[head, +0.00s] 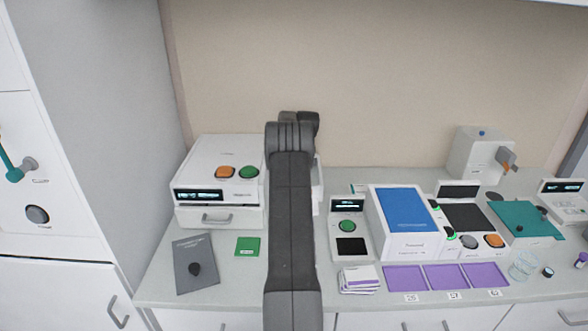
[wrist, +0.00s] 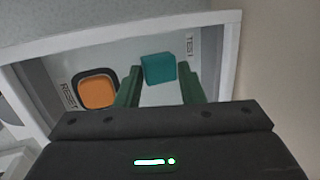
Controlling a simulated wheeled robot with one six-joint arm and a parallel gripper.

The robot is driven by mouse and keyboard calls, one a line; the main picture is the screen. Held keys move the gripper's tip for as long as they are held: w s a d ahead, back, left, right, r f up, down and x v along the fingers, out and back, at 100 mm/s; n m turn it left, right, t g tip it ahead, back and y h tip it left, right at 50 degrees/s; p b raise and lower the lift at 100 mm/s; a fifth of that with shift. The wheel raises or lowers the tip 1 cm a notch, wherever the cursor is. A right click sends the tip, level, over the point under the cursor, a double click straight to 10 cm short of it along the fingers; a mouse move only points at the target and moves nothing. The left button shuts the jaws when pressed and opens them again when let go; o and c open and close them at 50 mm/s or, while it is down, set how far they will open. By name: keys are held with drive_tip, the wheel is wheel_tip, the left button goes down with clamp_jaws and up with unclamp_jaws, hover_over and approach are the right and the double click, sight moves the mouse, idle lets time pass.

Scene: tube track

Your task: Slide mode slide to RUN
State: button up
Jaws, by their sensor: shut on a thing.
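The mode slide (wrist: 158,70) is a teal block on a pale panel in the wrist view. It is near the TEST label (wrist: 191,45) at the panel's right end. My gripper (wrist: 160,76) has its two green fingers on either side of the slide and is shut on it. No RUN label is readable; the panel below the slide is covered by my gripper's body. In the head view my arm hides the gripper and the slide.
An orange RESET button (wrist: 97,91) in a dark frame lies left of the slide, close to the left finger. A raised white rim (wrist: 120,24) borders the panel. In the head view, a white device (head: 226,150) and a green-button unit (head: 348,208) flank my arm.

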drive_tip(key=shift+d+p, duration=0.35)
drive_tip(key=shift+d, duration=1.5)
drive_tip(key=o, duration=0.5)
drive_tip(key=shift+s, duration=0.1)
drive_tip(key=shift+o, duration=0.2)
wheel_tip(320, 180, up, 7)
drive_tip(key=p, duration=0.4)
drive_tip(key=shift+p, duration=0.4)
